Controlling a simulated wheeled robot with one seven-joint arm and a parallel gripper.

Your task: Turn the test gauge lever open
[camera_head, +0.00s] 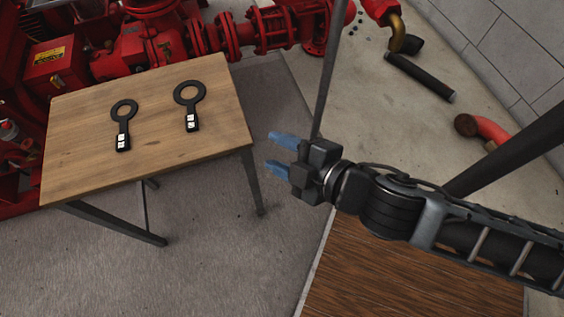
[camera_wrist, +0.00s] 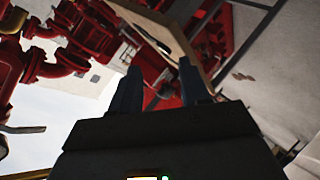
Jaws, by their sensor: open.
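My gripper (camera_head: 277,154) is open and empty, held in the air to the right of the wooden table, its blue fingers pointing left in the head view. In the wrist view its two fingers (camera_wrist: 160,88) stand apart with red machinery beyond them. No test gauge lever can be made out in either view. Two black ring-headed tools, a left one (camera_head: 122,124) and a right one (camera_head: 190,101), lie flat on the table, with white labels on their handles. I cannot tell whether they relate to the gauge.
The wooden table (camera_head: 80,165) stands at the left on dark legs. Red pump pipework (camera_head: 225,37) runs behind it. A dark post (camera_head: 328,75) rises just behind my gripper. Loose pipe pieces (camera_head: 420,77) lie on the floor at the right. Grey floor (camera_head: 220,265) in front is clear.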

